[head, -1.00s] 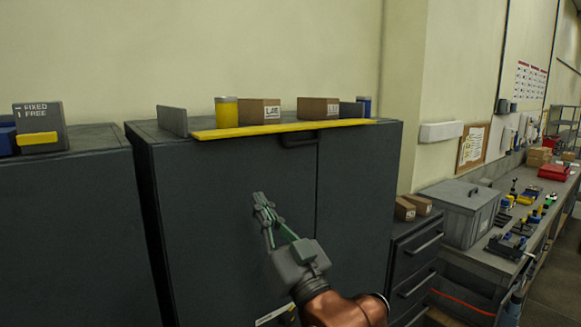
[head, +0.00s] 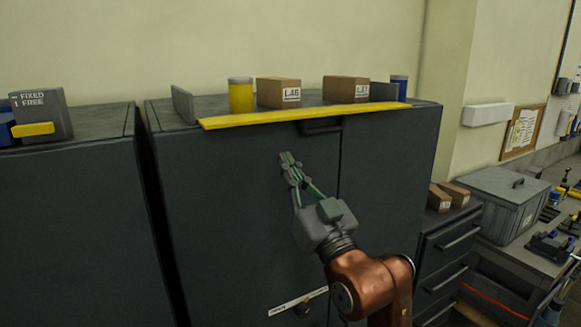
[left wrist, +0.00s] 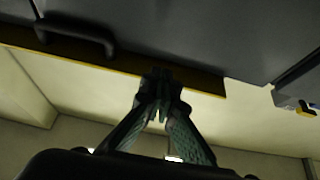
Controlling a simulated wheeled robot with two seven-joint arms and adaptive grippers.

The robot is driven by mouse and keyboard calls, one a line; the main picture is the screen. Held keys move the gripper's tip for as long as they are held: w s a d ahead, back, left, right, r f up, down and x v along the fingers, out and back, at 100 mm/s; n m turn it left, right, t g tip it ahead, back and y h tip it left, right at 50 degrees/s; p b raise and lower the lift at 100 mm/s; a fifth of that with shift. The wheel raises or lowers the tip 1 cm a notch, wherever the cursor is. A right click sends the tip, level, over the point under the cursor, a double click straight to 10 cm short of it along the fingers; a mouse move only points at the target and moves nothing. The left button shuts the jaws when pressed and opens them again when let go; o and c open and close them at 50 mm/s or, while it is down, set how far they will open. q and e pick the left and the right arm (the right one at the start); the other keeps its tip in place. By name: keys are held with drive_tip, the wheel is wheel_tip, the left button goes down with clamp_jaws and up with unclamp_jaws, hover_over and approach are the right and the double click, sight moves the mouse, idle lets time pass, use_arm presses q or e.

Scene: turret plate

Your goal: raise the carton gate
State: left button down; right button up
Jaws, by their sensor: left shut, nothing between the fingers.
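The yellow gate (head: 300,116) is a long flat bar lying along the front top edge of the dark cabinet. Two cartons, one marked L46 (head: 278,93) and one beside it (head: 346,89), stand behind it on the cabinet top. A black handle (head: 320,127) sits just under the bar. My left gripper (head: 287,157) is shut and empty, pointing up in front of the cabinet door, below the bar and left of the handle. In the left wrist view its fingertips (left wrist: 161,78) overlap the yellow bar (left wrist: 205,83); contact cannot be told. My right gripper is out of view.
A yellow can (head: 240,97) and a blue can (head: 398,88) also stand on the cabinet top, with grey end plates (head: 183,104). A box marked FIXED and FREE (head: 42,112) with a yellow lever is on the left cabinet. A grey bin (head: 502,203) stands right.

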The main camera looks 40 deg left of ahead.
sight(277, 119)
use_arm(q)
drive_tip(key=shift+p+x, duration=2)
drive_tip(key=shift+x, duration=1.15)
drive_tip(key=r+p, duration=0.6)
drive_tip(key=shift+a, duration=0.3)
drive_tip(key=shift+r+p+x, duration=0.2)
drive_tip(key=shift+p+x, duration=0.1)
drive_tip(key=shift+x, duration=0.75)
drive_tip(key=shift+w+a+r, duration=0.1)
drive_tip(key=shift+w+a, duration=0.15)
drive_tip(key=shift+a, duration=0.45)
drive_tip(key=shift+s+d+f, duration=0.1)
drive_tip(key=shift+d+f, duration=0.1)
drive_tip(key=shift+d, duration=0.05)
drive_tip(key=b+v, duration=0.2)
drive_tip(key=v, duration=0.1)
drive_tip(key=b+v, duration=0.1)
drive_tip(key=shift+s+d+r, duration=0.1)
drive_tip(key=shift+s+d, duration=0.1)
drive_tip(key=shift+d, duration=0.25)
drive_tip(key=d, duration=0.1)
drive_tip(key=d+b, duration=0.1)
drive_tip(key=s+d, duration=0.1)
drive_tip(key=shift+s+f+b, duration=0.1)
drive_tip(key=shift+f+b, duration=0.25)
drive_tip(key=shift+f, duration=0.05)
